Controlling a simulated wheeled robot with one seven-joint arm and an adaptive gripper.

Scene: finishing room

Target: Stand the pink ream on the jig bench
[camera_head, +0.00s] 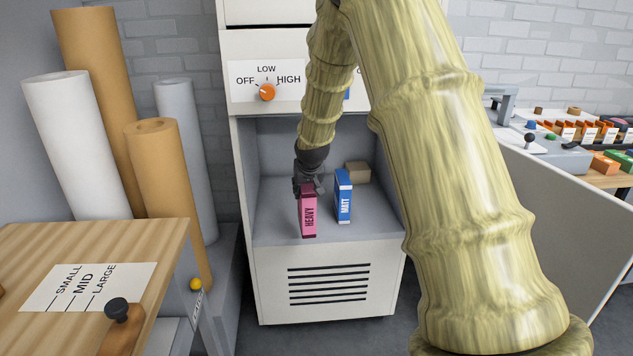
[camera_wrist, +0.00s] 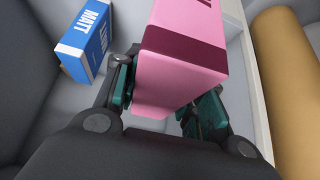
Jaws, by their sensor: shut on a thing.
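The pink ream (camera_head: 308,214), marked HEAVY, stands upright at the front left of the cabinet's open compartment (camera_head: 270,232). My gripper (camera_head: 309,186) reaches in from above and is shut on its upper end. In the wrist view the pink ream (camera_wrist: 180,75) sits between the two fingers of my gripper (camera_wrist: 160,105). Whether its base touches the compartment floor is hard to tell. I cannot tell which surface is the jig bench; a wooden bench (camera_head: 150,240) with a SMALL, MID, LARGE label stands at the lower left.
A blue ream (camera_head: 343,197) marked MATT stands just right of the pink one, with a brown box (camera_head: 357,172) behind. Tall rolls (camera_head: 95,110) stand left. Another bench (camera_head: 605,178) with coloured boxes is far right.

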